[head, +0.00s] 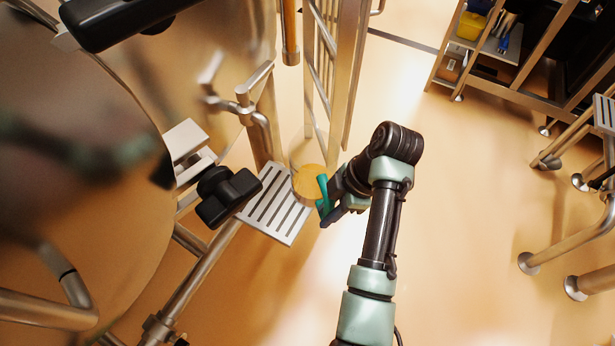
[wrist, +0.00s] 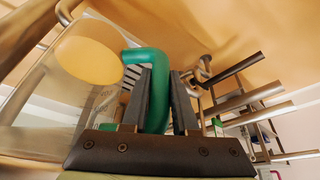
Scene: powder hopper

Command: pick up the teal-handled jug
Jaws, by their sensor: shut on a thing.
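The teal-handled jug (head: 308,178) is clear-walled with yellow-orange powder inside. In the head view it is at the right end of a slatted grey shelf (head: 273,214); I cannot tell whether it touches the shelf. Its teal handle (head: 323,190) faces my gripper (head: 331,207), which reaches in from the right. In the wrist view the jug's clear body (wrist: 40,105) is at the left, and the handle (wrist: 157,92) passes between the two dark fingers of my gripper (wrist: 162,85). The fingers are shut on the handle.
A large shiny metal vessel (head: 75,190) fills the left. A valve-like metal fitting (head: 248,95) and upright metal rails (head: 343,75) stand close behind the jug. A rack with a yellow bin (head: 471,25) is at the top right.

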